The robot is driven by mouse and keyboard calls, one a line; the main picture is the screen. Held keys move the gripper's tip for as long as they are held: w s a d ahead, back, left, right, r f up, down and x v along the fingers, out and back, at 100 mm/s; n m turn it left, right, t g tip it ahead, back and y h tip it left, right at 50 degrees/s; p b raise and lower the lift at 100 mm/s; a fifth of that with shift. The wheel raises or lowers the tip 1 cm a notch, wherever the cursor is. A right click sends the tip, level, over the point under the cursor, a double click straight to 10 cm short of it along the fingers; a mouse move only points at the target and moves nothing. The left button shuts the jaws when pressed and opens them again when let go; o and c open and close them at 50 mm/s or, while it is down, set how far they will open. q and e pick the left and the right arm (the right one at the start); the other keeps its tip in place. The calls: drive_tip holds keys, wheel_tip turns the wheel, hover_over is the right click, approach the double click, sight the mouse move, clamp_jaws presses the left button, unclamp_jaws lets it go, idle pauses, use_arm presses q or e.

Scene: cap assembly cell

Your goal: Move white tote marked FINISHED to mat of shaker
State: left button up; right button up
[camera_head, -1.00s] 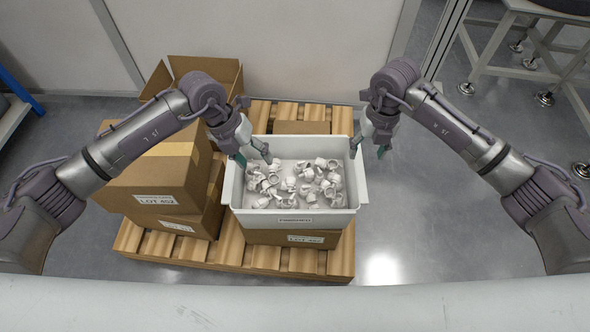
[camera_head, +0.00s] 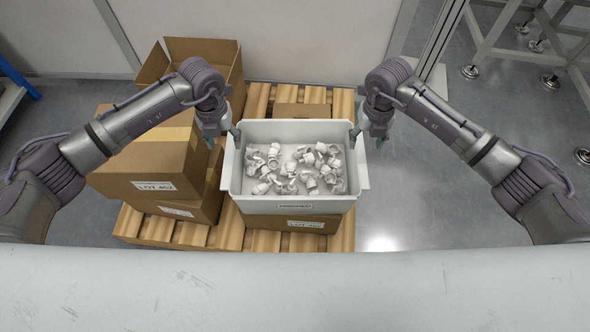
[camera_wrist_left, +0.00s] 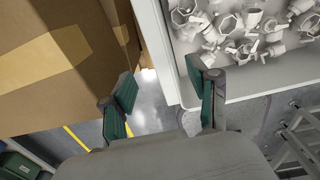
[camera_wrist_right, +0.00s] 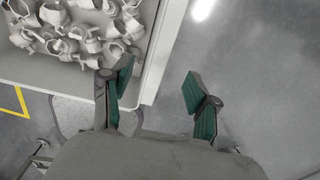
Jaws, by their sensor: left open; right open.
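The white tote marked FINISHED (camera_head: 293,206) holds several white cap parts and sits on a cardboard box on the pallet. My left gripper (camera_head: 232,137) is open at the tote's left wall. In the left wrist view its fingers (camera_wrist_left: 160,95) stand either side of the wall rim (camera_wrist_left: 160,55). My right gripper (camera_head: 366,138) is open at the tote's right wall. In the right wrist view its fingers (camera_wrist_right: 155,85) are spread, one over the tote's inside and one outside the rim (camera_wrist_right: 165,45). I cannot tell whether any finger touches. The shaker and its mat are not identifiable here.
Stacked cardboard boxes (camera_head: 150,165) stand close on the tote's left, and an open box (camera_head: 205,60) is behind left. The wooden pallet (camera_head: 190,234) is underneath. The floor to the right (camera_head: 430,200) is clear. A metal stand (camera_head: 525,60) is at back right.

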sight(229, 155)
use_arm(q)
wheel_tip(229, 155, down, 8)
use_arm(e)
wheel_tip(229, 155, down, 8)
use_arm(q)
clamp_jaws()
use_arm(e)
clamp_jaws()
use_arm(q)
drive_tip(key=shift+w+r, duration=0.1)
use_arm(e)
drive_tip(key=shift+w+r, duration=0.1)
drive_tip(key=shift+r, duration=0.05)
